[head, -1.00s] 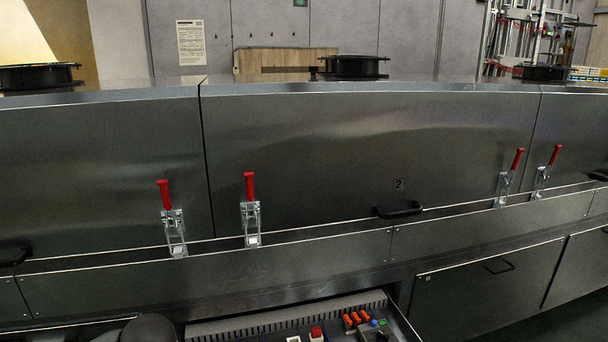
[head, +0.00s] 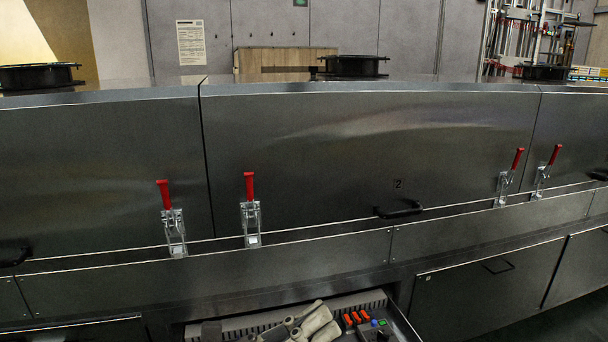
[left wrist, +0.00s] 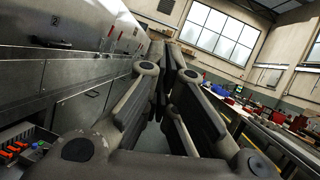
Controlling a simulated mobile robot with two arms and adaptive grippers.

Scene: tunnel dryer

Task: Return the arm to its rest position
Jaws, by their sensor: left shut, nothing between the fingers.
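My left gripper (head: 318,318) shows at the bottom middle of the head view, in front of the control panel tray. Its grey fingers point up and to the right, and the rest of the arm is mostly cut off by the frame's lower edge. In the left wrist view, the left gripper (left wrist: 172,58) has its fingers together with nothing between them. My right gripper is in neither view.
A steel dryer hood (head: 370,140) spans the head view, with red-handled toggle clamps (head: 250,215) and a black handle (head: 399,210). The control panel tray (head: 405,328) juts out below. The left wrist view shows a cluttered bench (left wrist: 265,125) at right.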

